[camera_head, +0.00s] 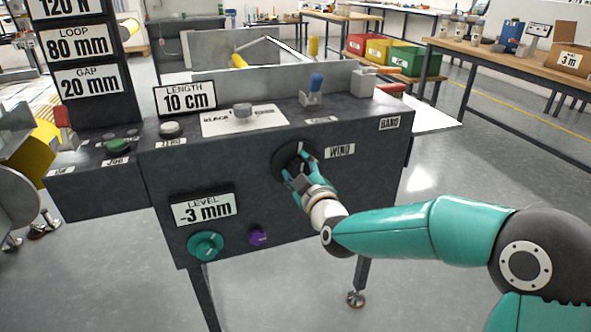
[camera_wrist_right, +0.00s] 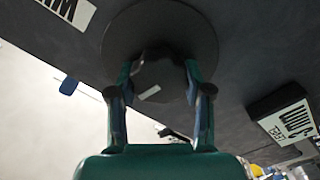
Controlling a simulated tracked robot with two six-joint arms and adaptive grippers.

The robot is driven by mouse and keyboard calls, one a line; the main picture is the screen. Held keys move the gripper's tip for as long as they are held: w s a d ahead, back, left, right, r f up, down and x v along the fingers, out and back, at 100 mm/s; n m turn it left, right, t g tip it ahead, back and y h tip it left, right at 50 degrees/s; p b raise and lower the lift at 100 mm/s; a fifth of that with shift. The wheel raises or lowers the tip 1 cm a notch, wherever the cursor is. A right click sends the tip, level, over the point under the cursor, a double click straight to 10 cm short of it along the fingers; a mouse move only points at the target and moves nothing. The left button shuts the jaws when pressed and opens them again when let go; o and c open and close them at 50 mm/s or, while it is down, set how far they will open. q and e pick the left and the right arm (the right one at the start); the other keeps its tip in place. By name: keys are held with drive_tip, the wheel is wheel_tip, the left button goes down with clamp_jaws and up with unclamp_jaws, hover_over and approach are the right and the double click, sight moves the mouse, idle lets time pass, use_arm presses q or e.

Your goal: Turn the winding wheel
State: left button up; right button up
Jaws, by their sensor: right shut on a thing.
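The winding wheel (camera_head: 285,155) is a dark round disc with a central knob on the front panel of the machine, left of a WIND label (camera_head: 341,151). In the right wrist view the wheel (camera_wrist_right: 198,38) fills the upper middle, and its dark knob (camera_wrist_right: 158,75) with a short white mark sits between the fingers. My right gripper (camera_head: 294,172) is shut on the knob; it also shows in the right wrist view (camera_wrist_right: 160,82), one finger on each side. The fingers hide part of the wheel in the head view. My left gripper is not in view.
Below the wheel are a teal knob (camera_head: 206,246), a purple knob (camera_head: 258,236) and a level display (camera_head: 203,209) reading -3 mm. A length display (camera_head: 185,98) reads 10 cm. A blue-topped switch (camera_head: 315,85) stands on top. The floor right of the machine is clear.

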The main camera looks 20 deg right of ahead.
drive_tip(key=shift+a+f+n, duration=0.15)
drive_tip(key=shift+n, duration=0.85)
drive_tip(key=o, duration=1.2)
drive_tip(key=shift+s, duration=0.15)
drive_tip(key=shift+s, duration=0.3)
drive_tip(key=s, duration=1.1)
drive_tip(key=shift+d, duration=0.25)
